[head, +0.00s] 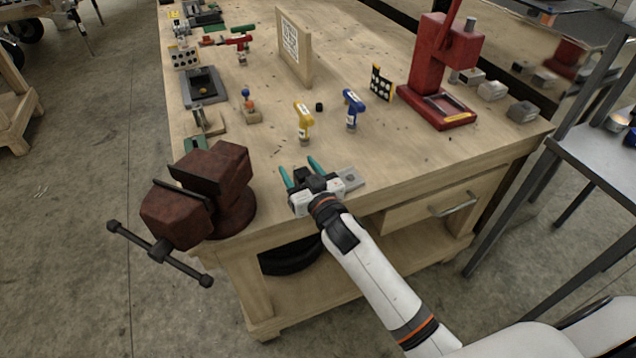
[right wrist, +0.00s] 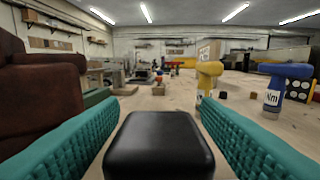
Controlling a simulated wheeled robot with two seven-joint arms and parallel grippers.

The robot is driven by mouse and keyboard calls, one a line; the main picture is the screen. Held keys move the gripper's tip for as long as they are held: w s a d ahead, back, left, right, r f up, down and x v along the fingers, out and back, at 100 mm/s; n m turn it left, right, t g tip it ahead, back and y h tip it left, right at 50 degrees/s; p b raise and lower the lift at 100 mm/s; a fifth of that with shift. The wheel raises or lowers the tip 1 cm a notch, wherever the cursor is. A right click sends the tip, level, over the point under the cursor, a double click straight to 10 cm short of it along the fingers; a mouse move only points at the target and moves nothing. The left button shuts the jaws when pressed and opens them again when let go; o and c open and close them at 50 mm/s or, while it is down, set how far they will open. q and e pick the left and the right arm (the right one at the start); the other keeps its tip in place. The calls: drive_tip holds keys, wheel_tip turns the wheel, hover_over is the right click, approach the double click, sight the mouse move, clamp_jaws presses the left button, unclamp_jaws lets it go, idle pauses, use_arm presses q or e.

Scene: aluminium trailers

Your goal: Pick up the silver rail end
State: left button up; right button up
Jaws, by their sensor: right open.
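A small flat silver piece with a round hole (head: 350,178), which looks like the silver rail end, lies near the front edge of the wooden workbench. It is just right of my right gripper (head: 300,171) and partly hidden behind it. My right gripper is open, with its teal fingers apart and low over the bench, pointing toward the back. In the right wrist view the space between the fingers (right wrist: 157,115) holds only a black block that belongs to the foreground. The silver piece does not show there. My left gripper is out of view.
A rust-red vise (head: 205,185) stands left of the gripper. Behind are a yellow-handled tool (head: 303,117), a blue-handled tool (head: 352,106) and an upright wooden board (head: 292,48). A red press (head: 440,70) and grey blocks (head: 522,111) stand right. Bench between is mostly clear.

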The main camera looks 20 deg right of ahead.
drive_tip(key=shift+w, duration=0.2)
clamp_jaws()
idle(0.3)
